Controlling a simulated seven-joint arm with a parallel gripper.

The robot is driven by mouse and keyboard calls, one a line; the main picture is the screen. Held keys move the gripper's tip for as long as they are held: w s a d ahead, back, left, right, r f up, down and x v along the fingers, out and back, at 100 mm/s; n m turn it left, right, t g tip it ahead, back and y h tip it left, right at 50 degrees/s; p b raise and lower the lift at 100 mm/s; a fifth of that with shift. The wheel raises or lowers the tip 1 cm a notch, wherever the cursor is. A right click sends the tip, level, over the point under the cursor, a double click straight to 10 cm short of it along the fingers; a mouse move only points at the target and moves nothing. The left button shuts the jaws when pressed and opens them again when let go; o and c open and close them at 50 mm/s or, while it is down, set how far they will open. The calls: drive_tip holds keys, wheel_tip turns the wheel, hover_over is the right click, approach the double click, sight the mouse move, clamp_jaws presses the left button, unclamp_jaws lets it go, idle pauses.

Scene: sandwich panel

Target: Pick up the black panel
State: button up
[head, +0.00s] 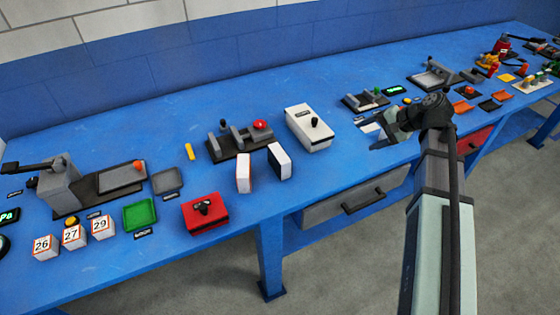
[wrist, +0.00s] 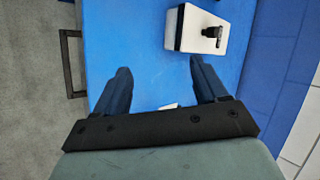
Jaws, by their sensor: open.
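Two upright panels stand on the blue bench in the head view. One has a white face and black edges (head: 280,162); it is the panel that looks black-trimmed. The other is white with a thin red edge (head: 243,173), a little to its left. My gripper (head: 376,136) is well to the right of both, above the bench near its front edge. Its fingers are apart and empty in the wrist view (wrist: 160,72). Neither panel shows in the wrist view.
A white box with a black knob (head: 309,128) stands between the panels and my gripper; it also shows in the wrist view (wrist: 195,30). A grey fixture (head: 238,143) is behind the panels. A red box (head: 205,211) is front left. A drawer (head: 352,196) hangs below.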

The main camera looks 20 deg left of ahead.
drive_tip(key=s+a+r+n+h, duration=0.1)
drive_tip(key=s+a+n, duration=0.2)
drive_tip(key=a, duration=0.3)
drive_tip(key=s+a+r+n+h, duration=0.1)
drive_tip(key=s+a+n+h, duration=0.15)
drive_tip(key=a, duration=0.25)
drive_tip(key=n+t+h, duration=0.1)
drive_tip(key=n+h, duration=0.1)
drive_tip(key=n, duration=0.6)
approach(280, 154)
drive_tip(key=shift+w+x, duration=0.2)
drive_tip(key=shift+x, duration=3.95)
drive_tip(key=shift+a+f, duration=0.15)
drive_tip(key=shift+a, duration=0.05)
drive_tip(key=shift+f, duration=0.25)
drive_tip(key=shift+c, duration=0.3)
clamp_jaws()
